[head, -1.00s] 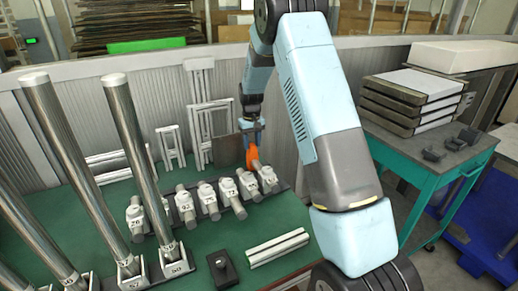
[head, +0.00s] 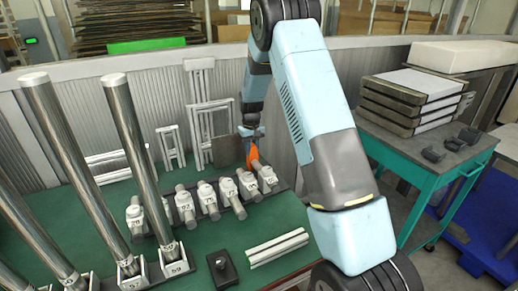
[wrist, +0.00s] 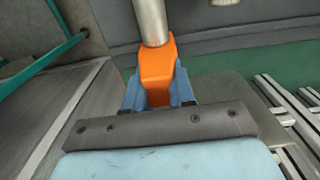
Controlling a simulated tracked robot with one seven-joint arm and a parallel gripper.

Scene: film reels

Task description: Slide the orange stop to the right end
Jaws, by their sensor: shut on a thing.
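The orange stop (head: 253,156) is at the back right end of the row of numbered grey clamps in the head view. It also shows in the wrist view (wrist: 157,62), where a silver round bar (wrist: 150,22) meets its upper end. My gripper (head: 251,137) is above and behind the stop in the head view. In the wrist view its two blue fingers (wrist: 158,82) are on either side of the orange stop, shut on it. The lower part of the stop is hidden behind the gripper body. Its exact joint with the bar cannot be made out.
Several numbered grey clamps (head: 207,197) stand left of the stop. Tall metal posts (head: 126,140) rise at the left. A white rail (head: 277,247) and a black block (head: 222,268) lie on the green bench. Frames (head: 200,115) lean on the back wall.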

